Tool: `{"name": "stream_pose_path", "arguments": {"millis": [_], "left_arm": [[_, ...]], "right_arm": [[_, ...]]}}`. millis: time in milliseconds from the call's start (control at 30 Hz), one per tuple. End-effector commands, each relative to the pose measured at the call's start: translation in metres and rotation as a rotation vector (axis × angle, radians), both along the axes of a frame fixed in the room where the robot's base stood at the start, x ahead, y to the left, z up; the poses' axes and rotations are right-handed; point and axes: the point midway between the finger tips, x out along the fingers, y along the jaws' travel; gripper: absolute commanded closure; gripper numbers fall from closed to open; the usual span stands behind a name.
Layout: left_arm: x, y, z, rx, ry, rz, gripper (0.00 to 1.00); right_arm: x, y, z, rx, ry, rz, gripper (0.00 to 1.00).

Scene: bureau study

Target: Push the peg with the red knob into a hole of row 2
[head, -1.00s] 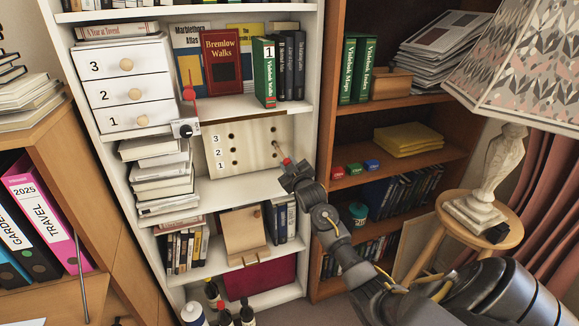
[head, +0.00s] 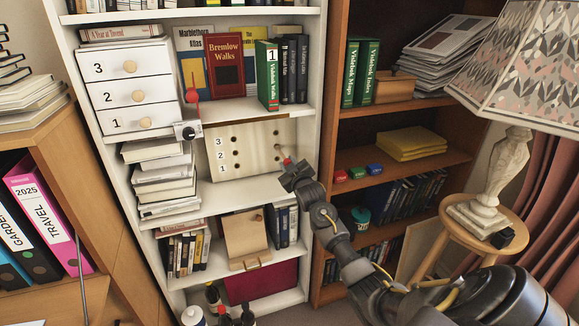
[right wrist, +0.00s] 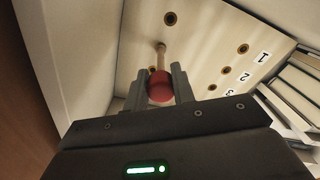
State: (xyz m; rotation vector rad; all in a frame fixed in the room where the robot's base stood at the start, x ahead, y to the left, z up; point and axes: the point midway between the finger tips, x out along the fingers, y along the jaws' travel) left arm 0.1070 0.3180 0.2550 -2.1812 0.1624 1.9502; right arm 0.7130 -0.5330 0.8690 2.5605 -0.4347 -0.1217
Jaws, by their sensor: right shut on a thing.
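The pegboard (head: 256,158) stands in the white bookcase, with row labels 1 to 3 from bottom to top at its left side. In the right wrist view the board (right wrist: 205,45) appears turned over, with 1 uppermost. My right gripper (head: 287,165) is at the board's lower right, shut on the red knob (right wrist: 160,88) of the peg. The peg's pale shaft (right wrist: 161,58) points at the board. Its tip meets the board around the right-hand hole of row 2, below a dark row 1 hole (right wrist: 170,18). I cannot tell how deep it sits. My left gripper is not in view.
White drawers (head: 128,92) and a box with an upright red lever (head: 190,100) are at the upper left. Stacked books (head: 163,180) stand left of the board. The bookcase's side wall (right wrist: 75,50) is close beside my right gripper. A lamp (head: 490,185) stands at the right.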

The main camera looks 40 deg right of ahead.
Motion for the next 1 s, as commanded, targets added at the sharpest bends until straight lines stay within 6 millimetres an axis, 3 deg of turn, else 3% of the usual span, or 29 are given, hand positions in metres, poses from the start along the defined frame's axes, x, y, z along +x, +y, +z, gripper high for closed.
{"name": "stream_pose_path", "arguments": {"millis": [1000], "left_arm": [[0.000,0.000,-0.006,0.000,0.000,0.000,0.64]], "right_arm": [[0.011,-0.004,0.000,-0.001,0.000,0.000,0.98]]}}
